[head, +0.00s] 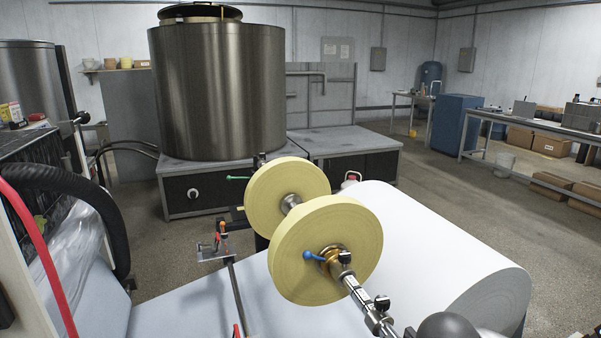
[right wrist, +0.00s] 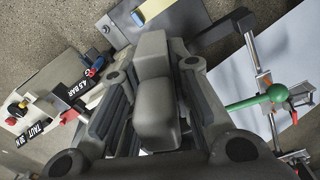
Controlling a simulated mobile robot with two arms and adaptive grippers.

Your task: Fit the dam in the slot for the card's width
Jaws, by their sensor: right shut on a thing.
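My right gripper (right wrist: 168,70) shows in the right wrist view, its dark linkages on both sides. It is shut on a grey, rounded block (right wrist: 157,120) between the fingers; I cannot tell whether this is the dam. A green ball knob (right wrist: 277,92) on a green rod stands just right of the gripper. The rod's inner end is hidden behind the right finger. No width card or slot can be made out clearly. My left gripper is in neither view.
A rail (head: 238,295) with clamps crosses the paper; a clamp (right wrist: 285,98) shows at right in the wrist view. Left there are TAUT and BAR labels (right wrist: 35,130). A steel tank (head: 217,90) stands behind.

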